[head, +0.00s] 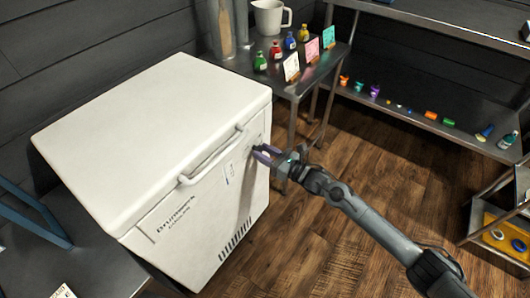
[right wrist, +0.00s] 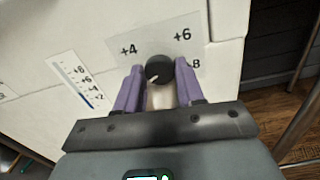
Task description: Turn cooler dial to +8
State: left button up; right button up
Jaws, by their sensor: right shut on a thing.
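The white cooler (head: 150,135) stands at the left in the head view, with a lid handle and printed lettering on its front. Its dark round dial (right wrist: 159,69) sits on a pale plate marked +4, +6 and +8 in the right wrist view. A small pale mark shows on the dial's lower left; which number it points to I cannot tell. My right gripper (head: 266,155) is at the cooler's front right, its purple fingers shut on the dial from both sides. In the head view the gripper mostly hides the dial. My left gripper is out of view.
A thermometer strip (right wrist: 78,80) with a blue bar is left of the dial. Behind the cooler, a metal table (head: 285,85) holds a jug (head: 269,17), bottles and cards. Shelves (head: 420,120) with small items stand at the right. The wooden floor (head: 350,165) between is clear.

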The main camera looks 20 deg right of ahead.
jog(key=m+p, duration=0.2)
jog(key=m, duration=0.3)
jog(key=shift+r, duration=0.1)
jog(key=m+p, duration=0.2)
jog(key=m, duration=0.4)
jog(key=shift+p, duration=0.4)
jog(key=m+p, duration=0.2)
jog(key=m, duration=0.4)
jog(key=shift+m, duration=0.4)
jog(key=m+p, duration=0.2)
jog(key=m, duration=0.3)
jog(key=m+p, duration=0.1)
jog(key=m, duration=0.4)
jog(key=shift+m, duration=0.4)
jog(key=m+p, duration=0.2)
jog(key=m, duration=0.4)
jog(key=m+p, duration=0.1)
jog(key=m, duration=0.5)
jog(key=shift+m, duration=0.4)
jog(key=m+p, duration=0.1)
jog(key=m, duration=0.4)
jog(key=shift+m, duration=0.4)
